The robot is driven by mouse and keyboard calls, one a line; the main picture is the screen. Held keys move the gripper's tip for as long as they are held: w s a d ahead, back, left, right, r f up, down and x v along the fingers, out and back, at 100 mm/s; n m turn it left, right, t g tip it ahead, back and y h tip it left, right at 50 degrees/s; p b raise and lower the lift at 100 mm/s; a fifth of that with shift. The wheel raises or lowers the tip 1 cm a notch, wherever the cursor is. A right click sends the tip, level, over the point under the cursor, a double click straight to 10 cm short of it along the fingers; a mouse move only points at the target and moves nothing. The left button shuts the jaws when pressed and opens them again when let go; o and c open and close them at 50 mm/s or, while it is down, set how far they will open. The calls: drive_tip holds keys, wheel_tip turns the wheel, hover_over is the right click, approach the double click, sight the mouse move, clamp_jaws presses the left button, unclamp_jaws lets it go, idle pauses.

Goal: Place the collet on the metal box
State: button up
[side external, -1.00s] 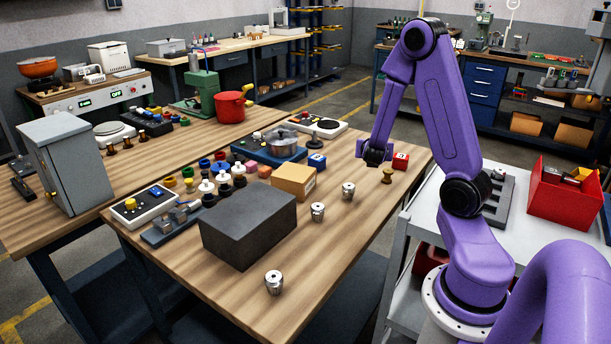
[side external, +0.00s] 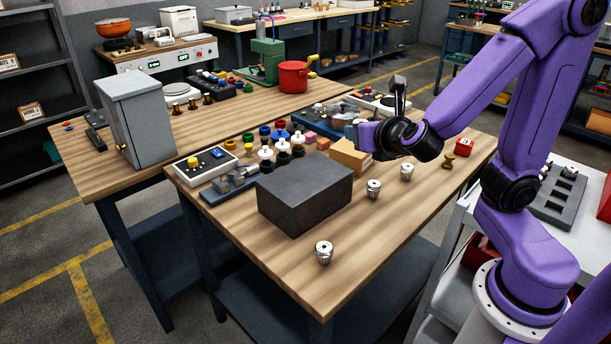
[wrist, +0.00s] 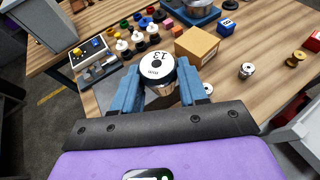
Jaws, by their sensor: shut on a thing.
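My gripper (wrist: 155,88) is shut on the collet (wrist: 156,65), a round piece with a dark rim and a silver face marked 13 mm, between blue fingers in the wrist view. In the side view my gripper (side external: 352,135) is raised above the table, behind and right of the metal box; the held collet cannot be made out there. The metal box (side external: 305,188) is a dark grey block with a flat bare top on the near table. In the wrist view it is mostly hidden behind the collet and fingers.
Three silver collet-like pieces stand near the box: one at the front (side external: 324,252), two to the right (side external: 374,189) (side external: 407,171). A cardboard box (side external: 351,156), knobs (side external: 282,147) and a small vise (side external: 232,182) crowd behind and left. The front right tabletop is mostly clear.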

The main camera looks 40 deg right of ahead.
drive_tip(key=s+a+n+y, duration=0.1)
drive_tip(key=s+a, duration=0.1)
drive_tip(key=a, duration=0.1)
hover_over(308, 179)
drive_tip(key=shift+t, duration=0.4)
wheel_tip(308, 179, down, 9)
drive_tip(key=shift+s+r, duration=0.1)
drive_tip(key=shift+s, duration=0.05)
drive_tip(key=shift+w+f, duration=0.2)
drive_tip(key=shift+f, duration=1.65)
drive_tip(key=shift+f, duration=0.15)
drive_tip(key=o, duration=1.1)
drive_tip(key=shift+o, duration=0.2)
